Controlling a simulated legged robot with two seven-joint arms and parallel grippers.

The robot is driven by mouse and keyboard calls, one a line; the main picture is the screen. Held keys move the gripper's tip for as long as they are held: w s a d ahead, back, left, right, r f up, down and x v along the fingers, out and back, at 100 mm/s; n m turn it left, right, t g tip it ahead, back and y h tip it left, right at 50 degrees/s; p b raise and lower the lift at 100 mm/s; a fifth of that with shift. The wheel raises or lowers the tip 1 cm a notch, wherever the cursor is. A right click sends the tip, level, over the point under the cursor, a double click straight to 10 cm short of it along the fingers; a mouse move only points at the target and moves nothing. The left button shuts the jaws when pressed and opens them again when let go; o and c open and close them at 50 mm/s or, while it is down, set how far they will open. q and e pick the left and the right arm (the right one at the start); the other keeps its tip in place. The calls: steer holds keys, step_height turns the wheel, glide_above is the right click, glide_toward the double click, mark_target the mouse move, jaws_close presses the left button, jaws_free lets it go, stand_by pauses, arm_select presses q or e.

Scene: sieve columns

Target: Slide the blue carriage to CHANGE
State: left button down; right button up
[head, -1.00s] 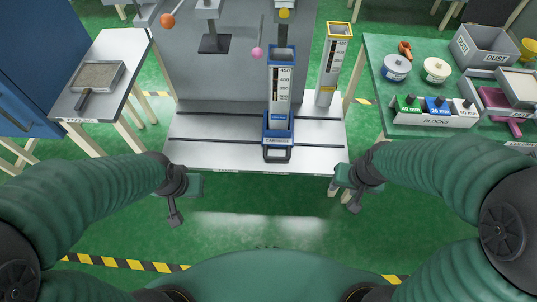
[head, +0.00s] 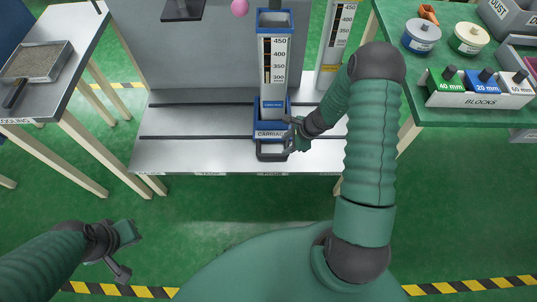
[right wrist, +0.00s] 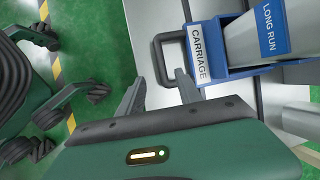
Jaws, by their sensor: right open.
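The blue carriage (head: 271,130) sits on the grey two-slot bench and holds a tall scaled column upright. Its black loop handle (head: 272,152) points to the bench's front edge. My right gripper (head: 296,135) is at the handle's right side. In the right wrist view the open fingers (right wrist: 160,77) point at the handle (right wrist: 157,50), whose front bar shows between the fingertips; I cannot tell whether they touch. The CARRIAGE label (right wrist: 198,52) shows there too. My left gripper (head: 122,252) hangs low at the left, away from the bench; its jaw state is unclear. No CHANGE mark is readable.
A second column (head: 335,45) stands behind at the right. A green table (head: 410,85) holds blocks and tubs. A sand tray (head: 42,62) lies on the left table.

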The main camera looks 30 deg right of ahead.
mark_target(273, 154)
steer(key=b+x, duration=0.1)
steer(key=x, duration=0.3)
steer(key=b+x, duration=0.1)
steer(key=x, duration=0.3)
steer(key=d+b+x, duration=0.1)
steer(key=x, duration=0.3)
steer(key=shift+a+f+b, duration=0.15)
steer(key=shift+f+b, duration=0.25)
steer(key=shift+f, duration=0.05)
steer(key=shift+a+f, duration=0.15)
steer(key=shift+w+a, duration=0.1)
steer(key=shift+a, duration=0.05)
steer(key=c, duration=0.6)
jaws_close()
steer(key=shift+w, duration=0.1)
